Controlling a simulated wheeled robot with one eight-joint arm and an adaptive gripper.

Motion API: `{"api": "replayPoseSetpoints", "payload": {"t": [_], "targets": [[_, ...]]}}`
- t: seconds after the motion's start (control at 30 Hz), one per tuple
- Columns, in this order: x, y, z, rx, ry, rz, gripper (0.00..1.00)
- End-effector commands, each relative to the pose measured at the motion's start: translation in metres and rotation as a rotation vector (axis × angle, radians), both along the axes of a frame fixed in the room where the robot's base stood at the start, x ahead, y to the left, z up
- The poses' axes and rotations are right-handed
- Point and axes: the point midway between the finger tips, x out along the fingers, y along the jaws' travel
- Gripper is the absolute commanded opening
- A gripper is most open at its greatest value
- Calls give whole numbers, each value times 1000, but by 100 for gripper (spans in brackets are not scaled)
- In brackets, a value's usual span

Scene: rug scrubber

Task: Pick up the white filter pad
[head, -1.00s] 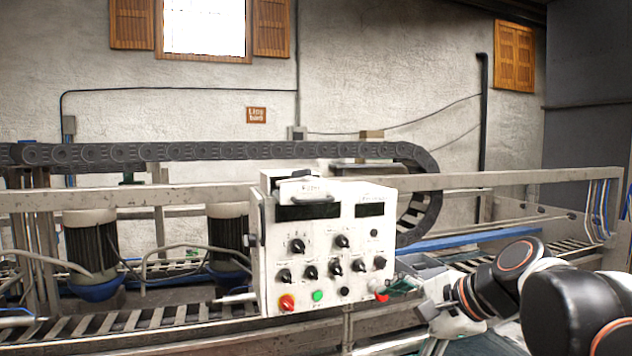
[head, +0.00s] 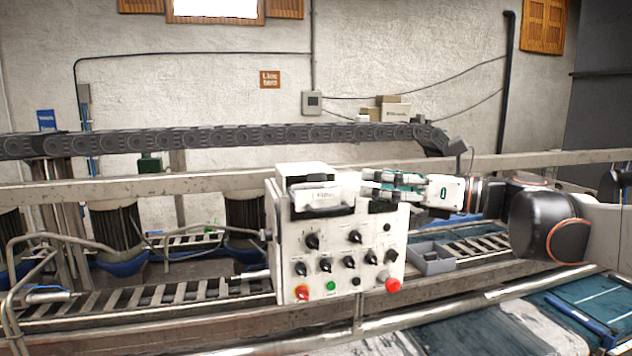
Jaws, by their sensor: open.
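The white filter pad (head: 322,199), with small dark lettering that seems to read "Filter", sits at the upper front of the white control box (head: 290,240), at a dark slot or holder. My gripper (head: 367,184) is level with the pad, just to its right, with its fingers pointing left. The gripper is open, with nothing visible between its fingers. The fingertips look close to the pad's right end; I cannot tell whether they touch it. They cover part of the box's upper right.
The box front carries black knobs, a red button (head: 393,285) and a green button (head: 331,286). A grey open bin (head: 432,262) stands right of the box, below my arm. A metal rail (head: 130,188) runs behind the box, and a black cable chain (head: 250,136) runs above it.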

Motion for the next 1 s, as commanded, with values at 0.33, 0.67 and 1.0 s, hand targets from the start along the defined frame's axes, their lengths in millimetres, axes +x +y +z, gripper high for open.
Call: {"api": "replayPoseSetpoints", "payload": {"t": [0.33, 0.67, 1.0], "targets": [[27, 47, 1, -2, -1, 1, 90], [36, 69, 3, -2, -1, 3, 90], [52, 98, 2, -2, -1, 0, 90]]}}
